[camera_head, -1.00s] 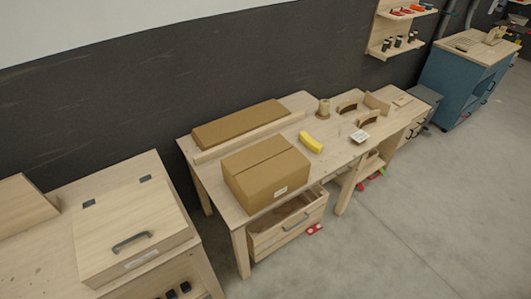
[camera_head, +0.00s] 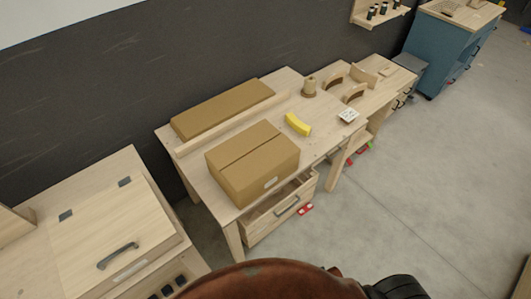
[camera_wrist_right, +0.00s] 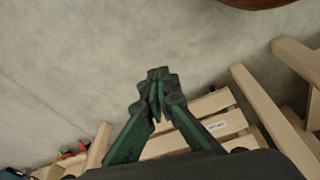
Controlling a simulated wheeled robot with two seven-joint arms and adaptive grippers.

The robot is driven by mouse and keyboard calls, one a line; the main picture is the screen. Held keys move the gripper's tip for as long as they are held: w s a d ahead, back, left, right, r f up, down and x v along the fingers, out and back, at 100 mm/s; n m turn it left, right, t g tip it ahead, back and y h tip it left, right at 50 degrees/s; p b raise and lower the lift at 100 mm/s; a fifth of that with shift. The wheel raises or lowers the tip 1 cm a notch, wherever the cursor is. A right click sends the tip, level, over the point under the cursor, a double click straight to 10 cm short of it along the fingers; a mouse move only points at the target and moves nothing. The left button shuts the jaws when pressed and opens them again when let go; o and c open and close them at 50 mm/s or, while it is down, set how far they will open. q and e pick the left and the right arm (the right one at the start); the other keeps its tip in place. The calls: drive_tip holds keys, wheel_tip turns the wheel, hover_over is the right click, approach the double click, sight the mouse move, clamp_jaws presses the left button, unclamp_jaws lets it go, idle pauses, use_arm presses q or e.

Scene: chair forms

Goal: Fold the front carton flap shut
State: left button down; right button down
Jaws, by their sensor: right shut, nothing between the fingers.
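The brown carton (camera_head: 250,180) stands on the wooden workbench (camera_head: 290,82) in the head view. Its top looks flat with a seam running across it, and no flap is seen standing up. A pale label is on its front side. My right gripper (camera_wrist_right: 158,88) is shut and empty in the wrist view, with the floor and an open wooden drawer (camera_wrist_right: 210,105) behind it. It is apart from the carton, which does not show in that view. My left gripper is not in view.
A flat brown box (camera_head: 222,107) lies behind a wooden strip. A yellow curved piece (camera_head: 298,124) and a wooden spool (camera_head: 309,86) are right of the carton. The bench drawer (camera_head: 282,210) stands open. A reddish-brown rounded thing (camera_head: 270,280) fills the bottom edge.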

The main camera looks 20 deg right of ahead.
drive_tip(key=w+d+r+t, duration=0.1)
drive_tip(key=w+r, duration=0.2)
drive_tip(key=r, duration=0.9)
drive_tip(key=w+r, duration=0.3)
drive_tip(key=r, duration=0.8)
wheel_tip(320, 180, up, 27)
drive_tip(key=n+t+y+p, duration=0.1)
drive_tip(key=n+t+y, duration=0.35)
drive_tip(key=t, duration=0.75)
hover_over(260, 157)
drive_tip(key=shift+r+m+y, duration=0.2)
drive_tip(key=shift+m+y, duration=0.45)
wheel_tip(260, 157, down, 3)
drive_tip(key=shift+w+r, duration=0.1)
drive_tip(key=shift+a+f, duration=0.1)
drive_tip(key=shift+f, duration=0.6)
